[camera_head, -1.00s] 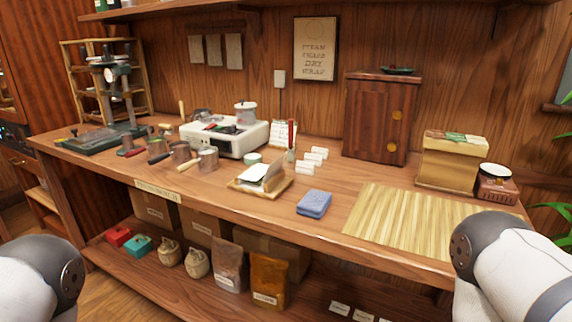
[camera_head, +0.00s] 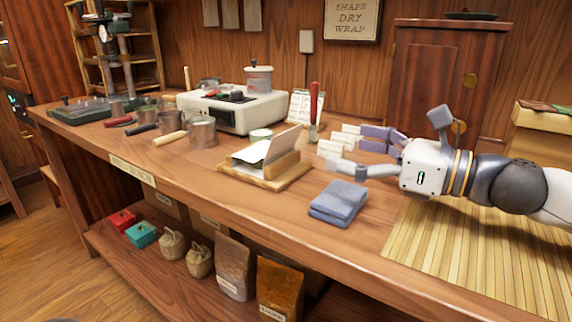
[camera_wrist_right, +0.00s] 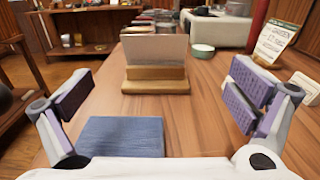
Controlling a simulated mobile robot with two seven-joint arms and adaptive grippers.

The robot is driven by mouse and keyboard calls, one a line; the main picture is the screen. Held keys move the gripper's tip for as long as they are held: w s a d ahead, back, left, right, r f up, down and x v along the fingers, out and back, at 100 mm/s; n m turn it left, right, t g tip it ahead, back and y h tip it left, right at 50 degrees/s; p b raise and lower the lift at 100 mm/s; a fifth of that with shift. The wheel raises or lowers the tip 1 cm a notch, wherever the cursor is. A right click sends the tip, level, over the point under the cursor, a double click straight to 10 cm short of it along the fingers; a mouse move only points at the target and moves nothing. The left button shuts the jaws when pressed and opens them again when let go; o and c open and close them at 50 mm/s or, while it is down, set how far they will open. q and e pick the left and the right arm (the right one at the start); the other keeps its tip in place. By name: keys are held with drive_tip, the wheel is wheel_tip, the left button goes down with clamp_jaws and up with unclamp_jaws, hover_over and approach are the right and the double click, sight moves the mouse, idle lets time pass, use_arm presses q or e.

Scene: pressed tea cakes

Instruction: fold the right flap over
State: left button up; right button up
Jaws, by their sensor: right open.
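My right gripper (camera_head: 362,153) reaches in from the right above the bench, open and empty. Its two purple-padded fingers stand wide apart in the right wrist view (camera_wrist_right: 163,90). Ahead of it is a wooden holder (camera_head: 285,165) with white paper sheets (camera_head: 252,152) leaning in it. The holder also shows in the wrist view (camera_wrist_right: 156,80), between and beyond the fingers, not touched. My left gripper is out of view.
A folded blue cloth (camera_head: 339,203) lies in front of the holder, below the right gripper. A bamboo mat (camera_head: 440,255) lies under my right arm. Small white cards (camera_head: 335,148), a white scale (camera_head: 232,108) and metal cups (camera_head: 203,132) stand farther back. Bare bench lies along the front edge.

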sight(289, 133)
drive_tip(key=shift+w+f, duration=0.2)
drive_tip(key=shift+f, duration=0.05)
drive_tip(key=shift+w+a+r, duration=0.1)
drive_tip(key=shift+a+r, duration=0.25)
drive_tip(key=shift+a, duration=0.25)
drive_tip(key=shift+a+r, duration=0.35)
drive_tip(key=shift+a, duration=0.25)
drive_tip(key=x, duration=0.9)
drive_tip(key=shift+p, duration=0.4)
drive_tip(key=shift+c, duration=0.6)
drive_tip(key=c, duration=1)
